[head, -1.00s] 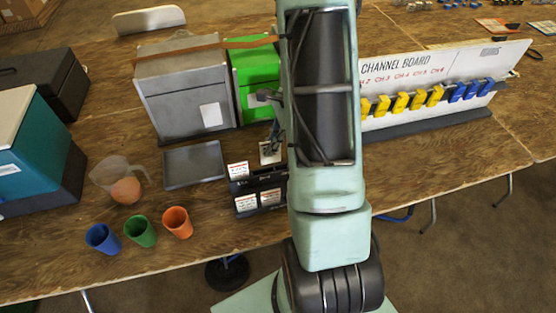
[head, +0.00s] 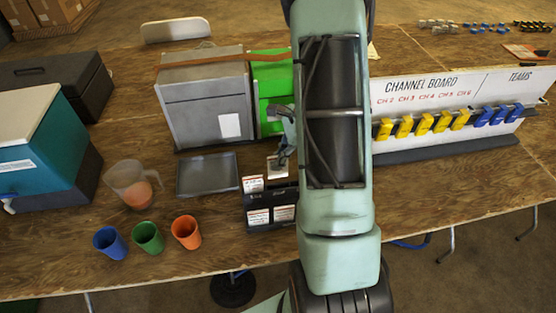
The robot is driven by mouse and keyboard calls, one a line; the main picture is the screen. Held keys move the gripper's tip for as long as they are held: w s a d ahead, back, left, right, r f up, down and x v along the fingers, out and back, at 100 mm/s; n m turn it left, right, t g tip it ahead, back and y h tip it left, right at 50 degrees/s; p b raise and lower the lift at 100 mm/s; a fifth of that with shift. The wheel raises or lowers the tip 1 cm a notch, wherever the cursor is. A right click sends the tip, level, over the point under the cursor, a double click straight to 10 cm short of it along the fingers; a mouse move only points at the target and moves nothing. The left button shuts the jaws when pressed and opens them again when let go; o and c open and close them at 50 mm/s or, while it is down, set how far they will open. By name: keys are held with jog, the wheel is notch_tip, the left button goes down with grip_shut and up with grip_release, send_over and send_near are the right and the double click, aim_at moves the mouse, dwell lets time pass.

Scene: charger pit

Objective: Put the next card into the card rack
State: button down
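The card rack (head: 257,199) is a black stepped stand near the table's front edge, left of my arm. White cards with red print stand in it: one in the back row at left (head: 252,184) and two in the front row, at left (head: 258,217) and right (head: 284,213). My gripper (head: 282,155) points down over the rack's back right part. It appears shut on a white card (head: 278,168), which shows just below the fingertips, above the back row. The fingers are small and partly dark here. My arm hides what lies right of the rack.
A grey tray (head: 207,176) lies left of the rack. A grey box (head: 205,105) and a green box (head: 270,92) stand behind. Blue, green and orange cups (head: 186,232) and a clear jug (head: 131,184) stand at left. The channel board (head: 440,105) stands right of my arm.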

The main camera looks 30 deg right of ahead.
aim_at(277, 177)
jog(key=shift+f+b, duration=2.45)
jog(key=shift+f, duration=0.9)
jog(key=c, duration=2.1)
grip_release()
jog(key=v, duration=1.2)
jog(key=shift+r, duration=0.1)
